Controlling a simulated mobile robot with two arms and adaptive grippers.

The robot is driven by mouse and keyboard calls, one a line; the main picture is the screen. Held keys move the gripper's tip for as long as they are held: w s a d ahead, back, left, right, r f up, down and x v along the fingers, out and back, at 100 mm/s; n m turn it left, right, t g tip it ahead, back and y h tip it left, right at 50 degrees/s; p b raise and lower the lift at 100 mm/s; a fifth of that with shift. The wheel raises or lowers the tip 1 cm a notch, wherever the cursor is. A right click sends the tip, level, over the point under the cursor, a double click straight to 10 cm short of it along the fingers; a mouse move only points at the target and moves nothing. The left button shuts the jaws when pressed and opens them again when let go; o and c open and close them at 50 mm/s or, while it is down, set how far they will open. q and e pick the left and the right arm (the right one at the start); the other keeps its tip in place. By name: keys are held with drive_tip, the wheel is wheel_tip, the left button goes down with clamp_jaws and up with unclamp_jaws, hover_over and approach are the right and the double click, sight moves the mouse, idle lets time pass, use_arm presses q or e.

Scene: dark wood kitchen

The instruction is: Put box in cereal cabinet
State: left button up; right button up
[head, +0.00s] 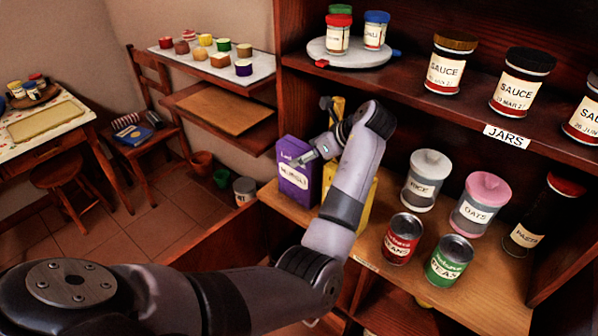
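A purple box (295,185) with a white label that seems to read "muesli" stands upright at the left end of the wooden cabinet's middle shelf (345,245). A yellow box (361,207) stands just right of it, largely hidden by my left arm. My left gripper (314,132) is at the upper right of the purple box. Its fingers look spread apart, one across the front of the purple box's upper part and one higher up. Whether it touches the box is unclear. My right gripper is not in view.
Rice (426,180) and oats (480,203) jars, two cans (403,238) and a pasta jar (541,215) stand right of my arm. Sauce jars (450,62) and a turntable (353,52) fill the shelf above, labelled "JARS". A chair, stool and tables stand at left.

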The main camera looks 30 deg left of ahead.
use_arm(q)
drive_tip(key=shift+x, duration=1.15)
clamp_jaws()
drive_tip(key=shift+r, duration=0.1)
